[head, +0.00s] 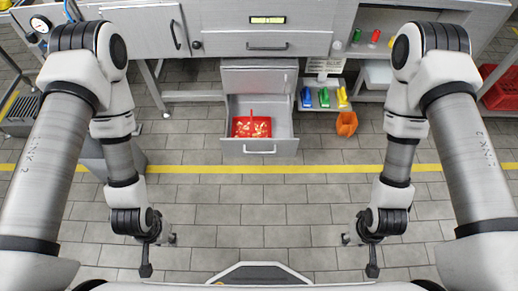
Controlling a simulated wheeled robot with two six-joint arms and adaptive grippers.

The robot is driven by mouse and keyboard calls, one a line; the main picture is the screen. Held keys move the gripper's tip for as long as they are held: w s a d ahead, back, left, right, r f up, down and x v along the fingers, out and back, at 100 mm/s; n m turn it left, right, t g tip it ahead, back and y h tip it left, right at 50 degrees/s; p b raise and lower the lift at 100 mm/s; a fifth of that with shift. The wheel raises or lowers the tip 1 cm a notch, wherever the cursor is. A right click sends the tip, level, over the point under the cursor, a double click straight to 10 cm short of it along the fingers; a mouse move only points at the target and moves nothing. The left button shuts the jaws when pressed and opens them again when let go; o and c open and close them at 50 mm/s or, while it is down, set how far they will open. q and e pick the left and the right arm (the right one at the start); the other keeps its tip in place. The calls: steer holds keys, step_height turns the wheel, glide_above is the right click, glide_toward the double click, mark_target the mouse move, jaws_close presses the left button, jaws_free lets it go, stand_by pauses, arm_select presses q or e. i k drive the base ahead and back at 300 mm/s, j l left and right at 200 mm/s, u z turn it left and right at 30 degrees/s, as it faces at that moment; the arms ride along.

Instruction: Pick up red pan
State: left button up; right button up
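A red pan (251,127) lies inside an open grey drawer (283,145) at the centre of the head view. Pale yellowish bits show in the pan, and a thin red upright piece stands at its back. My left gripper (159,254) hangs low at the left, over the floor, with its fingers apart and nothing between them. My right gripper (360,254) hangs low at the right in the same way, open and empty. Both grippers are well apart from the pan and nearer to me than the drawer.
A workbench (262,43) spans the back. Blue, green and yellow items (324,97) sit on a low shelf right of the drawer, near an orange bin (346,123). A red crate (502,88) is far right. The tiled floor (260,215) before the drawer is clear.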

mark_target(251, 127)
steer(key=i+j, duration=0.75)
steer(key=j+z, duration=0.1)
steer(key=z, duration=0.3)
steer(key=i+j+z, duration=0.1)
steer(key=z, duration=0.3)
steer(key=j+z, duration=0.2)
steer(key=z, duration=0.25)
steer(key=j+z, duration=0.1)
steer(key=z, duration=0.3)
